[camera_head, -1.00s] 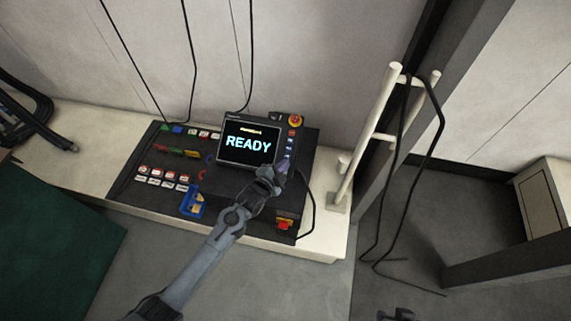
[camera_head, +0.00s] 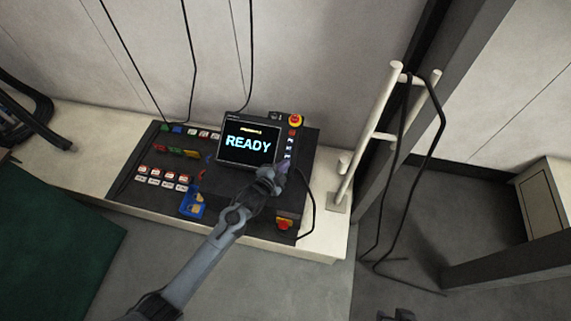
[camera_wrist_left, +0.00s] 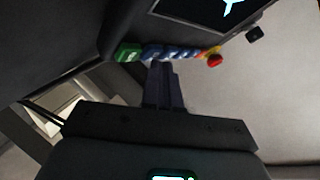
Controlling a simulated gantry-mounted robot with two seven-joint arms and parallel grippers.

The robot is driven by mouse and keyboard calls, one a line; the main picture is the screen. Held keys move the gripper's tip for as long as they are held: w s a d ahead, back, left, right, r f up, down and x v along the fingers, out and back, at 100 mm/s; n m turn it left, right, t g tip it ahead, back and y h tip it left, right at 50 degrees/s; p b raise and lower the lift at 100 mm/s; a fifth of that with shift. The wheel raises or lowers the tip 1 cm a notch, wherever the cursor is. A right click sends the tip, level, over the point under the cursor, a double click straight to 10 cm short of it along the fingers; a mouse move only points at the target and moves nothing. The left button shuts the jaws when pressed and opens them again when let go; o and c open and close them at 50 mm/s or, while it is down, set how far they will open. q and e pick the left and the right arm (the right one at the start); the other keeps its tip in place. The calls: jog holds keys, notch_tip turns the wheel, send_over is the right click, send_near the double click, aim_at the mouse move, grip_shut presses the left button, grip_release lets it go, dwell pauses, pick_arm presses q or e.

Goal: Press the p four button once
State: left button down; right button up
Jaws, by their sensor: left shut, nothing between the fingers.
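The control pendant (camera_head: 230,178) has a screen (camera_head: 248,142) reading READY. A column of small buttons (camera_head: 289,146) runs down the right of the screen; their labels are too small to read, so I cannot tell which is p four. My left gripper (camera_head: 283,171) is shut and empty, its tips by the lower end of this column. In the left wrist view the shut fingers (camera_wrist_left: 163,82) point at a row of blue buttons (camera_wrist_left: 172,54), close to a green button (camera_wrist_left: 128,52). I cannot tell whether they touch. The arm hides part of the panel's lower right.
A red emergency stop (camera_head: 295,120) sits above the column. A red and yellow knob (camera_head: 285,225) is at the panel's lower right. A white cable stand (camera_head: 368,133) rises on the right. A green mat (camera_head: 55,245) lies lower left.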

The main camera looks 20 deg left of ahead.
pick_arm(q)
jog(key=shift+w+f, duration=0.15)
jog(key=shift+f, duration=0.1)
jog(key=shift+r, duration=0.1)
dwell(0.6)
jog(key=shift+s+r+p, duration=0.2)
jog(key=shift+r+p, duration=0.1)
jog(key=shift+p, duration=0.2)
jog(key=shift+s+r+p, duration=0.2)
jog(key=shift+r+p, duration=0.2)
jog(key=shift+p, duration=0.15)
jog(key=shift+s+r+p, duration=0.25)
jog(key=shift+r+p, duration=0.35)
jog(key=shift+p, duration=0.15)
jog(key=r+p, duration=0.1)
jog(key=s+r+p, duration=0.1)
jog(key=p, duration=0.1)
jog(key=r+p, duration=0.1)
jog(key=shift+s+d+r+p, duration=0.1)
jog(key=shift+s+d+p, duration=0.1)
jog(key=shift+s+p, duration=0.15)
